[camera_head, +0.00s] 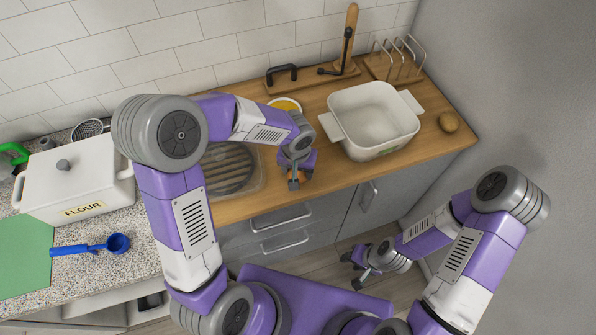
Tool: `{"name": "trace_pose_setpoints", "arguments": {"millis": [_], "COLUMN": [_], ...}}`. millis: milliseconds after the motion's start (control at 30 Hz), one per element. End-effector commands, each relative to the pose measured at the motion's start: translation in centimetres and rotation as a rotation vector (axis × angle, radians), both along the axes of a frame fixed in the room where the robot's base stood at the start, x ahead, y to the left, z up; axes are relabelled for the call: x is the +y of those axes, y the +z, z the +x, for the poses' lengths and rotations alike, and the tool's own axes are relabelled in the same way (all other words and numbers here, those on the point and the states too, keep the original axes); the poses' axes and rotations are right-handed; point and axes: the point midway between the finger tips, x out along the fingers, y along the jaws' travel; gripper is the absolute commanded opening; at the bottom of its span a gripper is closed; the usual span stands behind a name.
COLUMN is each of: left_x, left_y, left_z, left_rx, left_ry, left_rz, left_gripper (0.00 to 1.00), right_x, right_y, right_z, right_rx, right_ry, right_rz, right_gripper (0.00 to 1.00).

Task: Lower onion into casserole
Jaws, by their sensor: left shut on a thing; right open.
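The casserole (372,153) is a white open pot with two flat side handles, standing on the wooden counter. Its visible inside looks empty. My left gripper (296,179) is shut on a small orange-brown thing, which looks like the onion (304,174), mostly hidden by the fingers. The gripper is left of the casserole and nearer to me, near the counter's front edge, apart from the pot. My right gripper (358,270) is open and empty, low in front of the cabinets, well below the counter top.
A white flour bin (75,180), blue scoop (117,243) and green board (25,257) are at the left.

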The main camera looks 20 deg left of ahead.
Motion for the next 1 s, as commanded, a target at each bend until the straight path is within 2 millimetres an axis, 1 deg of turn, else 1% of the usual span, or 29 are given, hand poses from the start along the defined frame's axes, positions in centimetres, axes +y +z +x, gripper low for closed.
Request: {"name": "trace_pose_setpoints", "arguments": {"millis": [33, 200, 300, 433, 533, 667, 833, 1000], "left_x": [0.0, -0.1, -0.1, -0.2, -0.5, -1.4, -3.0, -4.7], "left_y": [1.3, 4.9, 6.6, 8.3, 9.3, 10.6, 12.6, 14.1], "left_z": [0.1, 0.1, 0.1, 0.2, 0.7, 2.0, 4.4, 7.0], "left_rx": [-0.007, -0.007, -0.005, -0.004, -0.002, 0.000, -0.001, 0.000], "left_ry": [0.001, 0.001, 0.000, 0.000, -0.001, -0.002, -0.002, -0.002], "left_rz": [-0.002, -0.002, -0.002, -0.002, -0.001, -0.002, -0.002, -0.001], "left_gripper": [0.27, 0.27, 0.27, 0.27, 0.27, 0.27, 0.27, 0.27], "right_x": [0.0, 0.0, 0.0, 0.0, 0.0, 0.0, 0.0, 0.0], "right_y": [0.4, 1.1, 1.4, 1.8, 2.3, 3.6, 5.7, 7.8], "right_z": [0.0, 0.0, 0.0, 0.0, 0.0, 0.0, 0.0, 0.0], "right_rx": [0.000, 0.000, 0.000, 0.000, 0.000, 0.000, 0.000, 0.000], "right_ry": [0.000, 0.000, 0.000, 0.000, 0.000, 0.000, 0.000, 0.000], "right_rz": [0.000, 0.000, 0.000, 0.000, 0.000, 0.000, 0.000, 0.000], "right_gripper": [0.43, 0.43, 0.43, 0.43, 0.43, 0.43, 0.43, 0.43]}}
